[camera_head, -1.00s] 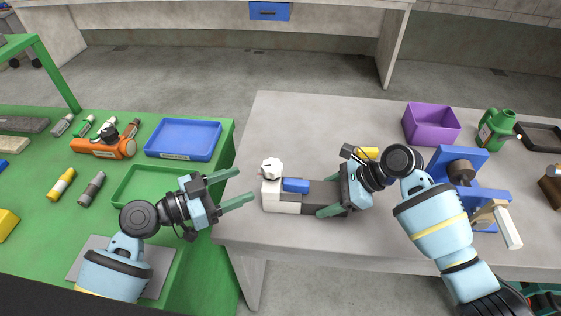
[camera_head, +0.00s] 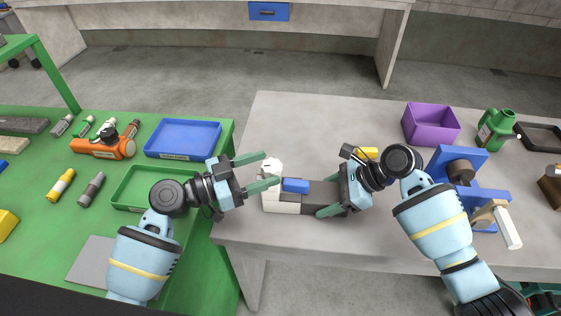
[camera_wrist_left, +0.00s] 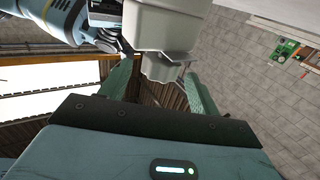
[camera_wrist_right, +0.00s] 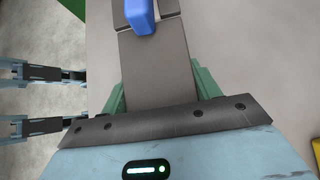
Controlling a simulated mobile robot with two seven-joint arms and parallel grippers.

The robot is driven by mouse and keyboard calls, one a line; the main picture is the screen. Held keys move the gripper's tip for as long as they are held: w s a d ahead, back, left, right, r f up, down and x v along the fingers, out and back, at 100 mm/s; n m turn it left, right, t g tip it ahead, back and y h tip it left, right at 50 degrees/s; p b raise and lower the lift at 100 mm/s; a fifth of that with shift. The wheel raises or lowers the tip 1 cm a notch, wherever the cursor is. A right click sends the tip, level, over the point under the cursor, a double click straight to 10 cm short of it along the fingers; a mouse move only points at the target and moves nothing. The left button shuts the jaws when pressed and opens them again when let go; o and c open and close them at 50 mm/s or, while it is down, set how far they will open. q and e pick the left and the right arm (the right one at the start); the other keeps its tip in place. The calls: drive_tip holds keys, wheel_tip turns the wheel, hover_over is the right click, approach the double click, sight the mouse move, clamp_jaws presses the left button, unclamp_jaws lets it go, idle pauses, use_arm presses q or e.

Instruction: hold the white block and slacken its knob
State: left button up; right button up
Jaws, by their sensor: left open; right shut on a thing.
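The white block (camera_head: 283,207) stands near the left edge of the grey table, with a blue piece (camera_head: 295,186) on top and a dark grey bar (camera_head: 318,192) extending to its right. Its white lobed knob (camera_head: 272,164) is on the upper left. My right gripper (camera_head: 331,198) is shut on the dark grey bar, seen also in the right wrist view (camera_wrist_right: 158,70). My left gripper (camera_head: 271,169) is open, its fingers reaching around the knob. In the left wrist view the knob (camera_wrist_left: 168,66) sits between the spread fingers; contact cannot be told.
A purple bin (camera_head: 432,125), a green jug (camera_head: 494,130) and a blue stand (camera_head: 455,165) are on the right of the grey table (camera_head: 300,125). Blue (camera_head: 183,121) and green (camera_head: 120,200) trays lie on the green table at left. The grey table behind the block is clear.

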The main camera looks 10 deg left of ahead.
sight(278, 161)
use_arm(q)
drive_tip(key=shift+x, duration=2.45)
drive_tip(key=c, duration=1)
drive_tip(key=shift+f+n+t+y, duration=0.1)
drive_tip(key=shift+n+t+y, duration=0.25)
drive_tip(key=shift+t, duration=0.25)
drive_tip(key=shift+w+a+n+t+y, duration=0.1)
drive_tip(key=shift+w+n+t+y, duration=0.05)
drive_tip(key=shift+n+t+y, duration=0.7)
drive_tip(key=shift+w+a+n+t+y, duration=0.1)
drive_tip(key=shift+a+n+t+y, duration=0.05)
drive_tip(key=shift+n+t+y, duration=0.8)
drive_tip(key=shift+w+a+n+t+y, duration=0.1)
drive_tip(key=shift+n+t+y, duration=0.7)
drive_tip(key=shift+y, duration=0.55)
